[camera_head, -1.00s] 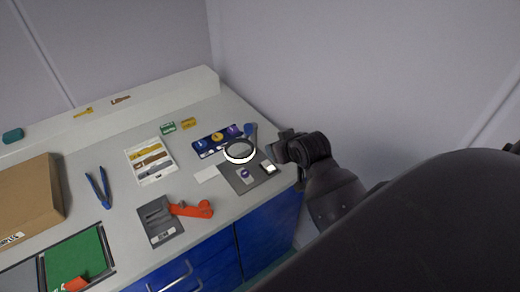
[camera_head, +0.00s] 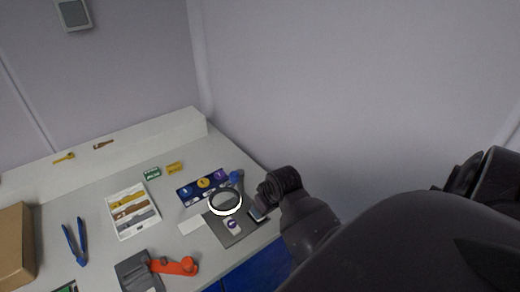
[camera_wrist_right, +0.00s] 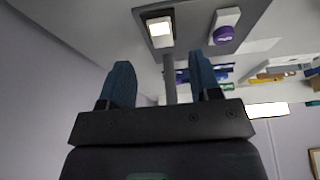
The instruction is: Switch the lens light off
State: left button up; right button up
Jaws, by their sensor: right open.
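The lens (camera_head: 225,201) has a white ring and stands over a dark grey base plate (camera_head: 222,238) at the bench's right end. A pale switch in a dark frame (camera_head: 259,214) sits at the plate's right side; it shows bright in the wrist view (camera_wrist_right: 159,29). Beside it is a white block with a purple round button (camera_head: 233,225), also in the wrist view (camera_wrist_right: 224,34). My right gripper (camera_wrist_right: 163,75) is open and empty, with its fingers pointing towards the plate, apart from the switch. My left gripper is out of view.
A blue panel with round badges (camera_head: 203,186) lies behind the lens. A wall rises close behind the right end of the bench.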

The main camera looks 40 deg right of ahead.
jog(key=x, duration=0.6)
jog(key=shift+w+f, duration=0.15)
